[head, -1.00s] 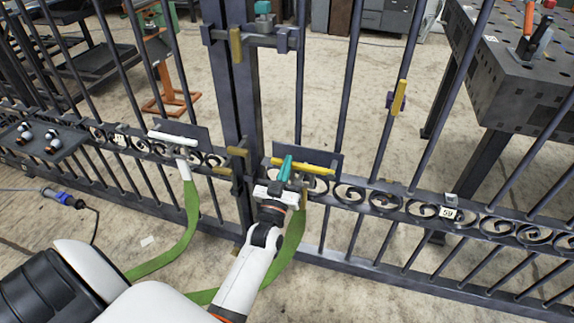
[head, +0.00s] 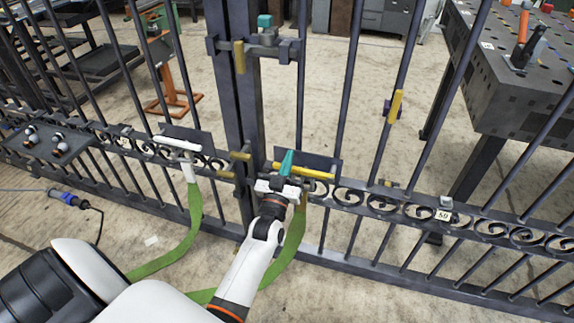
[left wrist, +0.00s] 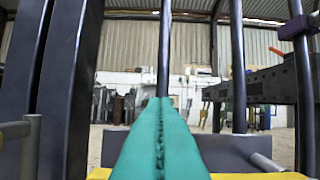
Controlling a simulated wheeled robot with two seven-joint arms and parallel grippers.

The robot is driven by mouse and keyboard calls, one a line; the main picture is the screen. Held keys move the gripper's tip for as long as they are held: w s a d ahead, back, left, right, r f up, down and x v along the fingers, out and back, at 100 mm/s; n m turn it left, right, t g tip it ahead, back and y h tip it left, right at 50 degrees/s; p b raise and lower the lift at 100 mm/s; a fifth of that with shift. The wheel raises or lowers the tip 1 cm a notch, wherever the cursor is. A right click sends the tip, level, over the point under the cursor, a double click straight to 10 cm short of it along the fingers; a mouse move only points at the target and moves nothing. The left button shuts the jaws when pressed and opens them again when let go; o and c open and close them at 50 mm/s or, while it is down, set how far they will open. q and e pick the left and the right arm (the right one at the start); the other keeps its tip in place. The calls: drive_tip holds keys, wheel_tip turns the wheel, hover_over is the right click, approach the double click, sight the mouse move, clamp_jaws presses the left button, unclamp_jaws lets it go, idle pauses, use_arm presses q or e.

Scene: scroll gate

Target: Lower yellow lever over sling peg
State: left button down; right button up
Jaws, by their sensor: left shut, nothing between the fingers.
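The yellow lever (head: 316,174) lies nearly level across a dark plate on the gate, right of the centre post. My left gripper (head: 287,163) is at this lever, its teal fingers shut and empty, with the tips above the bar. In the left wrist view the shut fingers (left wrist: 160,140) fill the middle, and yellow bar (left wrist: 258,176) shows on both sides of them. A green sling (head: 294,236) hangs below, partly behind my arm; its other end (head: 192,205) hangs under a white lever (head: 178,143). The sling peg is hidden or cannot be made out. My right gripper is out of view.
The gate's post (head: 232,90) and bars stand close around my left gripper. A latch (head: 262,45) sits above, and a yellow upright handle (head: 396,106) is on a bar to the right. A dark perforated table (head: 510,100) stands behind the gate.

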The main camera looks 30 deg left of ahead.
use_arm(q)
drive_tip(key=v, duration=1)
drive_tip(key=shift+r, duration=0.25)
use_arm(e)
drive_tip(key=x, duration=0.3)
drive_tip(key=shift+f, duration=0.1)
use_arm(q)
drive_tip(key=shift+s+a, duration=0.1)
drive_tip(key=shift+s, duration=0.05)
